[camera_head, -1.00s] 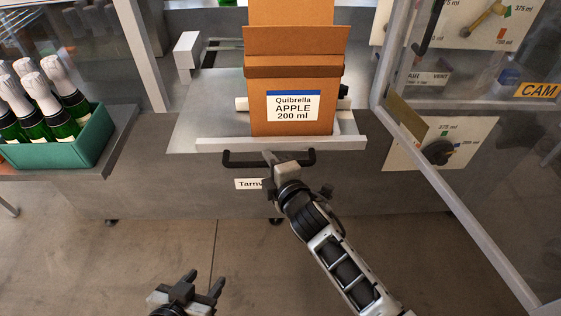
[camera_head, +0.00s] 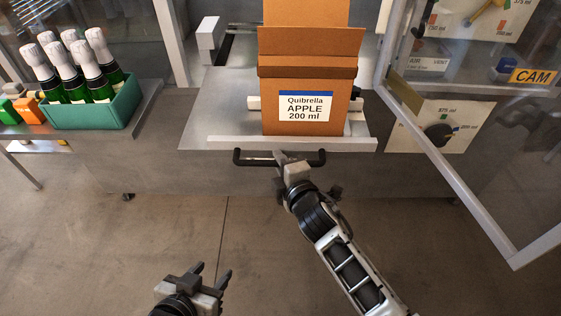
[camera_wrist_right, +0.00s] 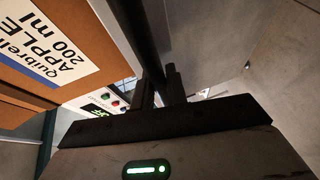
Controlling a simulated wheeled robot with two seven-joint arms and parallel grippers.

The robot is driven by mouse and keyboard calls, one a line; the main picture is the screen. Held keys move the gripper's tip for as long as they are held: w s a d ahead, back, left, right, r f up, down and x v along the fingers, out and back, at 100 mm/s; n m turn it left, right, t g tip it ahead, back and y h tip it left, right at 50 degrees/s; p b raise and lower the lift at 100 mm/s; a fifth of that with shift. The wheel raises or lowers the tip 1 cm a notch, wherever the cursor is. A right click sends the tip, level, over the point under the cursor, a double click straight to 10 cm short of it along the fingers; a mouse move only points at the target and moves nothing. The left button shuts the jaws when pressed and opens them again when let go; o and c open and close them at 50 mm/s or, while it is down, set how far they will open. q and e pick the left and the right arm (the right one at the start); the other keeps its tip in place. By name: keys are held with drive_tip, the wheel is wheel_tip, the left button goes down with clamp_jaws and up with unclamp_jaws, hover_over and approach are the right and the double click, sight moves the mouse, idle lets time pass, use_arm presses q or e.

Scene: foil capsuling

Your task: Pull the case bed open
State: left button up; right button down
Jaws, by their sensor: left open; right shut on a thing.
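The case bed (camera_head: 225,117) is a flat grey metal plate with a pale front lip (camera_head: 235,143). A black bar handle (camera_head: 247,160) runs along its front. My right gripper (camera_head: 281,158) is shut on the middle of the handle; in the right wrist view its fingers (camera_wrist_right: 160,85) close around the dark bar (camera_wrist_right: 135,35). An open brown carton (camera_head: 278,75) labelled Quibrella APPLE 200 ml stands upright on the bed. It also shows in the right wrist view (camera_wrist_right: 95,20). My left gripper (camera_head: 211,273) is open and empty, low over the floor.
A green crate (camera_head: 98,117) of foil-topped bottles stands on a side table at left. A clear door with a metal frame (camera_head: 450,168) hangs at right, near a dial panel (camera_head: 455,113). The floor (camera_head: 120,245) in front is clear.

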drive_tip(key=c, duration=1.4)
unclamp_jaws()
drive_tip(key=shift+w, duration=0.1)
drive_tip(key=v, duration=1.6)
